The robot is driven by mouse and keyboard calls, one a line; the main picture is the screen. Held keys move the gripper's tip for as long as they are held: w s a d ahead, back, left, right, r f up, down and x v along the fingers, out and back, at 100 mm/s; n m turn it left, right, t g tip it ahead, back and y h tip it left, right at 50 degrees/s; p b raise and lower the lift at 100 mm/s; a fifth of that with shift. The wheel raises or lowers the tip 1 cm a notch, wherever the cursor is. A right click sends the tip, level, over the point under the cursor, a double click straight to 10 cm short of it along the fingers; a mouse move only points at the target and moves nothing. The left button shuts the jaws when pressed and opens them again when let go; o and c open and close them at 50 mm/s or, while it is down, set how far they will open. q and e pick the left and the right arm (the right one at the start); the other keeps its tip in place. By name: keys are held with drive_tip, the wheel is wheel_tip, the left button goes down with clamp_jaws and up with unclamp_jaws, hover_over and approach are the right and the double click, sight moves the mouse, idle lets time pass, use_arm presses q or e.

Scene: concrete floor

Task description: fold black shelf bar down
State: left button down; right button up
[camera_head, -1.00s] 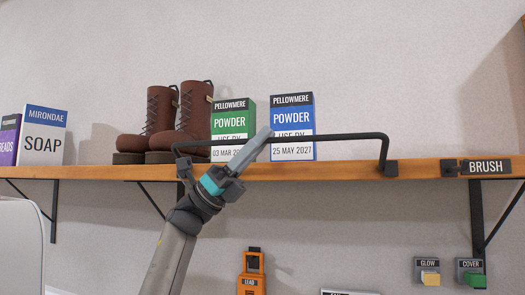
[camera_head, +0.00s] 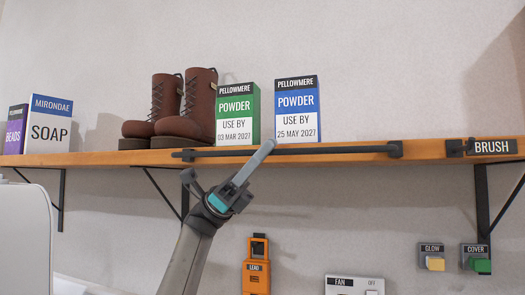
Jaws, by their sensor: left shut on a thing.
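The black shelf bar (camera_head: 340,151) lies low along the front edge of the wooden shelf, nearly level, between its two end mounts. It passes in front of the foot of the powder boxes. My left gripper (camera_head: 264,150) comes up from below and is shut on the bar near its middle. Its fingers cover a short stretch of the bar. My right gripper is out of view.
On the shelf (camera_head: 430,150) stand brown boots (camera_head: 190,110), a green powder box (camera_head: 238,112), a blue powder box (camera_head: 297,108) and a soap box (camera_head: 48,125). An orange device (camera_head: 257,270) hangs below, with wall switches (camera_head: 433,257) to the right.

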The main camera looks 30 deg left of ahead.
use_arm(q)
drive_tip(key=shift+f+t, duration=0.15)
drive_tip(key=shift+t, duration=0.15)
drive_tip(key=c, duration=0.9)
unclamp_jaws()
drive_tip(key=shift+v, duration=6.05)
